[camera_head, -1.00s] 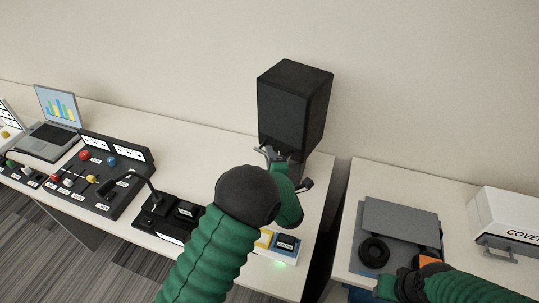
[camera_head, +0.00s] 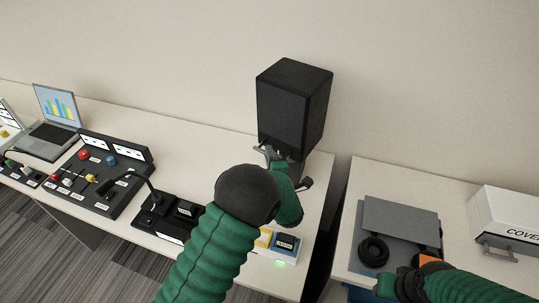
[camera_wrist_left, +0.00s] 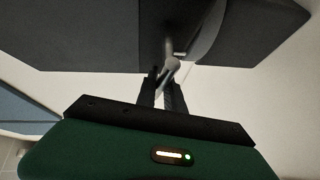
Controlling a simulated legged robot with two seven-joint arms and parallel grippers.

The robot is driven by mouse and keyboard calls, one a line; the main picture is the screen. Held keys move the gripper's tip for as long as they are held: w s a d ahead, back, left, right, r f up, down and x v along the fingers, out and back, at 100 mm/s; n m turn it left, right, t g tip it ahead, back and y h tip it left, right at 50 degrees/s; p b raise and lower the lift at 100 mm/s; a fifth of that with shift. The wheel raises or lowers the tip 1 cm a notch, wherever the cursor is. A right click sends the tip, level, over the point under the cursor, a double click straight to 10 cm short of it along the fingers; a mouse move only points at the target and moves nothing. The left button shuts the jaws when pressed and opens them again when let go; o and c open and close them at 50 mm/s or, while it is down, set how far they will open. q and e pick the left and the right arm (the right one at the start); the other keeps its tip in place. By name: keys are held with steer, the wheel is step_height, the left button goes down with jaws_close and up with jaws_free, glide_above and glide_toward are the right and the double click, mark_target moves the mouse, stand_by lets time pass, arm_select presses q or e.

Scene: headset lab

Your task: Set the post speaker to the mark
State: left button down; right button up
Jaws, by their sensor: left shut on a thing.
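The post speaker (camera_head: 293,105) is a black box standing upright at the back right of the long table, against the wall side. Its dark underside fills the top of the left wrist view (camera_wrist_left: 110,45). My left gripper (camera_head: 283,160) is below the speaker's front, partly hidden by my own forearm. In the left wrist view, its two dark fingers (camera_wrist_left: 165,88) are shut on a grey rod-like handle (camera_wrist_left: 171,66) under the speaker. The post is mostly hidden, and I cannot make out the mark. My right gripper (camera_head: 398,286) is low at the right table; its fingers are unclear.
A lit button box (camera_head: 279,244) and a desk microphone base (camera_head: 170,216) stand in front of the speaker. A control panel (camera_head: 98,180) and laptop (camera_head: 53,125) are further left. The right table holds a grey case with a black ring (camera_head: 373,252) and a white cover (camera_head: 510,222).

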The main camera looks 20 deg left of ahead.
mark_target(258, 147)
arm_select(q)
steer(key=shift+f, duration=0.25)
steer(key=shift+a+f+b, duration=0.1)
steer(key=shift+a+b, duration=0.1)
steer(key=shift+b, duration=0.2)
steer(key=a+m+h+b, duration=0.1)
steer(key=b, duration=0.1)
steer(key=w+a+m+t+h+b, duration=0.1)
steer(key=h+b, duration=0.1)
steer(key=w+a+m+h+b, duration=0.1)
steer(key=a+h+b, duration=0.1)
steer(key=shift+m+t, duration=0.4)
steer(key=shift+w+a+m+h+b, duration=0.3)
steer(key=shift+m+h+b, duration=0.2)
steer(key=shift+h, duration=0.2)
steer(key=shift+d+r, duration=0.1)
steer(key=shift+r, duration=0.1)
steer(key=c, duration=1.7)
jaws_free()
steer(key=shift+c, duration=0.2)
steer(key=shift+o, duration=1.4)
steer(key=shift+w, duration=0.15)
